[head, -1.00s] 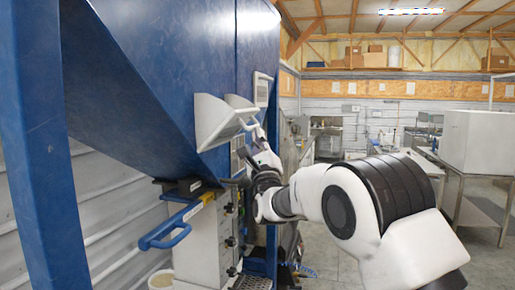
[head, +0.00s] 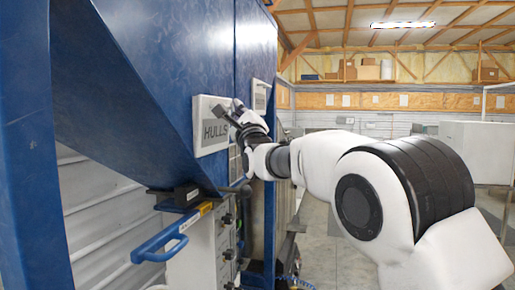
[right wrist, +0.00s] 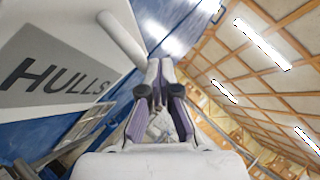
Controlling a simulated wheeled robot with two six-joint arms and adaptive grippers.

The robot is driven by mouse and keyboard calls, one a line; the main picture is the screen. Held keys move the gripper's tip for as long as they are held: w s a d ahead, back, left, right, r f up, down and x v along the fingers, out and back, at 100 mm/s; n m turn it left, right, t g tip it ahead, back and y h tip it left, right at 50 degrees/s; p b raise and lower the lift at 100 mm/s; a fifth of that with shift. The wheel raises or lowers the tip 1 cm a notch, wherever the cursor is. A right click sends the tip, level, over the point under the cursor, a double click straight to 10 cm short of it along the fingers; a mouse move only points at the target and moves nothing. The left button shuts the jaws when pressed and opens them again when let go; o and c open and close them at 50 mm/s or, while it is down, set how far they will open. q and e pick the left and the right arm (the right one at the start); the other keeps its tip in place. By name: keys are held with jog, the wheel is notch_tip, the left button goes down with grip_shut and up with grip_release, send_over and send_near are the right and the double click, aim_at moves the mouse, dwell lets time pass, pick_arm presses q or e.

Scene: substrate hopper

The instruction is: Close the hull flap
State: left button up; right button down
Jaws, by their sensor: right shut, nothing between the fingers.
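The hull flap (head: 205,145) is a pale panel lettered "HULLS" on the blue hopper. In the head view it lies flat or nearly flat against the hopper wall; I cannot tell whether a small gap remains. It also fills the left of the right wrist view (right wrist: 40,90), where a pale bar-like handle (right wrist: 122,40) stands out from it. My right gripper (head: 232,112) is shut and empty at the flap's right side. In the right wrist view its fingertips (right wrist: 160,68) are just right of the handle; contact cannot be told. My left gripper is not in view.
The blue hopper (head: 150,70) slopes down on the left. A blue-handled lever (head: 165,240) juts out below the flap. A second, smaller panel (head: 261,95) sits to the right on the hopper. A grey cabinet (head: 470,150) stands at the far right.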

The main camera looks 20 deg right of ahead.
jog(key=shift+w+a+r, duration=0.1)
jog(key=shift+w+a, duration=0.2)
dwell(0.4)
